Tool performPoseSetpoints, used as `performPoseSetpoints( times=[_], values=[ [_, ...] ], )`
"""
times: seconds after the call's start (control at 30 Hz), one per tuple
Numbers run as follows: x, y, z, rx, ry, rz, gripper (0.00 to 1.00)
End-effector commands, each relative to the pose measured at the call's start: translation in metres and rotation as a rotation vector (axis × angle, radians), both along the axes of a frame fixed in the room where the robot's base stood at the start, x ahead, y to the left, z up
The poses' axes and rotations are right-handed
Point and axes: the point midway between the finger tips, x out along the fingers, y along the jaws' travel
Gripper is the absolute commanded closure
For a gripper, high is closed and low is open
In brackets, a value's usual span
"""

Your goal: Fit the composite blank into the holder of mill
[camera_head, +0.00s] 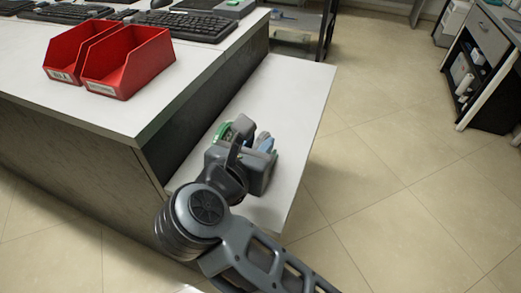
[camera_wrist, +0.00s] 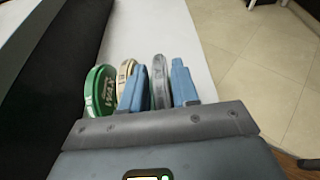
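In the wrist view, three round blanks stand on edge side by side: a green one (camera_wrist: 100,92) with lettering at left, a tan one (camera_wrist: 125,72), and a grey one (camera_wrist: 160,82). I cannot tell for sure which is the composite blank. My gripper (camera_wrist: 160,88) has its two blue fingers on either side of the grey blank, with a narrow gap showing on its left. The tan blank is just outside the left finger. In the head view my gripper (camera_head: 265,143) is low over the white table, with the green blank (camera_head: 222,132) beside it. The rack under the blanks is hidden. The mill and holder are not in view.
The white low table (camera_head: 290,100) is bare beyond the gripper. A higher counter (camera_head: 115,110) with two red bins (camera_head: 130,65) and keyboards (camera_head: 190,25) stands at left. Open tiled floor (camera_head: 400,180) lies at right, with a cabinet (camera_head: 490,70) at far right.

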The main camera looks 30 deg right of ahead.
Motion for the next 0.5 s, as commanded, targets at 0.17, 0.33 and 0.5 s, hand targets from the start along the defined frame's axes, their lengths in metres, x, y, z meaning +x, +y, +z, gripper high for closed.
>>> performPoseSetpoints(
  times=[0.17,0.33,0.5],
  values=[
    [0.015,-0.019,-0.011,-0.001,0.001,-0.005,0.7],
    [0.022,-0.029,-0.016,-0.001,0.002,-0.002,0.7],
    [0.022,-0.029,-0.016,-0.001,0.001,-0.002,0.7]
  ],
)
